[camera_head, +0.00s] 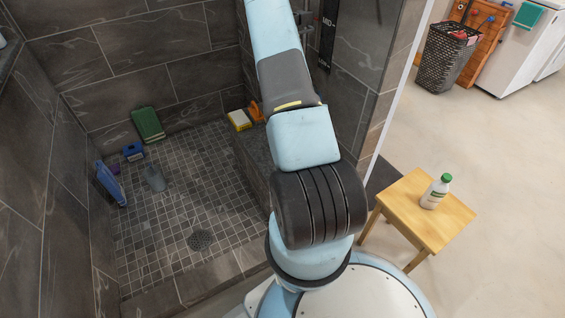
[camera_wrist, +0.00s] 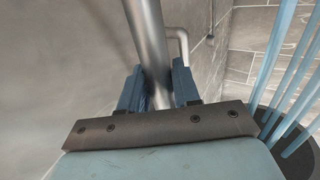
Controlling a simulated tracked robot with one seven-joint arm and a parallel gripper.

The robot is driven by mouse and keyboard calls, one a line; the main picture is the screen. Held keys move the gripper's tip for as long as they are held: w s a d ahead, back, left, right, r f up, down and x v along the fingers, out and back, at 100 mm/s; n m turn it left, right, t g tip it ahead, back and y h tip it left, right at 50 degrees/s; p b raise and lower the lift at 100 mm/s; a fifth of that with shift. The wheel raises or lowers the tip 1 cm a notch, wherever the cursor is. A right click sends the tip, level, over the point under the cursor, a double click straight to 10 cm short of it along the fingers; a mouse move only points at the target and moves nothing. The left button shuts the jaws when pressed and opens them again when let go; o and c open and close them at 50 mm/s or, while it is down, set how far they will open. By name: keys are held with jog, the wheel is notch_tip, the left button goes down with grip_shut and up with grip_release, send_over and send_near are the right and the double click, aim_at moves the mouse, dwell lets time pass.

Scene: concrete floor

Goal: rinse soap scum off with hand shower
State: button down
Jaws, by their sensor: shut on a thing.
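My gripper (camera_wrist: 157,86) shows in the wrist view, with its two blue fingers closed around a shiny metal tube (camera_wrist: 148,30), which looks like the hand shower's handle. A dark round disc (camera_wrist: 299,150) at the lower right has pale blue streaks (camera_wrist: 285,60) running from it, like water jets. Its link to the tube is hidden. In the head view my arm reaches up past the top edge, so the gripper is out of sight there. The grey tiled wall (camera_wrist: 60,70) has a pale, hazy look in the wrist view; I cannot tell soap scum from glare.
A green box (camera_head: 147,124), a blue object (camera_head: 133,151), a blue bottle (camera_head: 109,183) and a clear container (camera_head: 154,178) stand in the shower. A yellow sponge-like block (camera_head: 239,120) lies on the ledge.

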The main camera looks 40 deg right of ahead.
jog(key=shift+a, duration=0.1)
jog(key=shift+w+a, duration=0.2)
jog(key=shift+a, duration=0.9)
jog(key=shift+w+a, duration=0.15)
jog(key=shift+a, duration=0.9)
jog(key=shift+w+d, duration=0.2)
jog(key=shift+w, duration=0.9)
jog(key=shift+w+d, duration=0.15)
jog(key=shift+w, duration=0.95)
jog(key=shift+a, duration=0.15)
dwell(0.3)
jog(key=a, duration=0.4)
jog(key=shift+w+a, duration=0.1)
jog(key=shift+w, duration=0.2)
dwell(0.4)
dwell(1.2)
jog(key=s+d, duration=0.3)
jog(key=s, duration=0.2)
jog(key=shift+s+d, duration=0.15)
jog(key=shift+d, duration=0.25)
dwell(0.6)
